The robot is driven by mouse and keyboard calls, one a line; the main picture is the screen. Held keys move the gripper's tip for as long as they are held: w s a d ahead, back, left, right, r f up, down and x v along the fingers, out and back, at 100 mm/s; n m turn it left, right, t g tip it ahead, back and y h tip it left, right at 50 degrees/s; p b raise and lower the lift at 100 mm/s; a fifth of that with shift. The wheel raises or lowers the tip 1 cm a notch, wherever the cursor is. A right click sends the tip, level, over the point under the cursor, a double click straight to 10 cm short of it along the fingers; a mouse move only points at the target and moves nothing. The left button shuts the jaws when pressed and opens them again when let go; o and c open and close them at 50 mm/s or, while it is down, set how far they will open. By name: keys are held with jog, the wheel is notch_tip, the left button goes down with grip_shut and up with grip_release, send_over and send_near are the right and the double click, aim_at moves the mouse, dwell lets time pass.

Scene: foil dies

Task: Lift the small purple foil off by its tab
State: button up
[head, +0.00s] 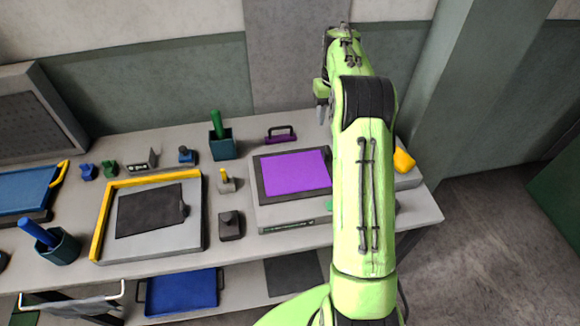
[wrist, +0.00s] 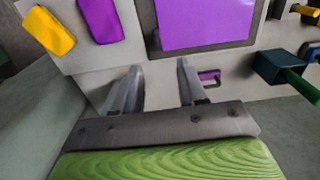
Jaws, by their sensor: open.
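A small purple foil (wrist: 100,20) lies flat on a grey surface at the upper left of the wrist view, cut off by the top edge. I see no tab on the part that shows. In the head view my arm hides that area. A larger purple foil (head: 296,172) lies on a dark-framed die plate and also shows in the wrist view (wrist: 206,22). My gripper (wrist: 158,66) is open and empty, its two fingers apart. In the head view my gripper (head: 321,110) is partly hidden by my arm, near the back of the bench.
A yellow block (head: 403,160) lies right of my arm, beside the small foil in the wrist view. A purple handled piece (head: 281,134) and a dark cup with a green rod (head: 222,143) stand at the back. A yellow-edged die (head: 203,215) is further left.

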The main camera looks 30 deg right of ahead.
aim_at(327, 154)
jog(key=f, duration=0.5)
jog(key=f+b, duration=0.1)
jog(key=f, duration=1)
jog(key=shift+s+d+f, duration=0.1)
jog(key=shift+d, duration=0.3)
grip_shut()
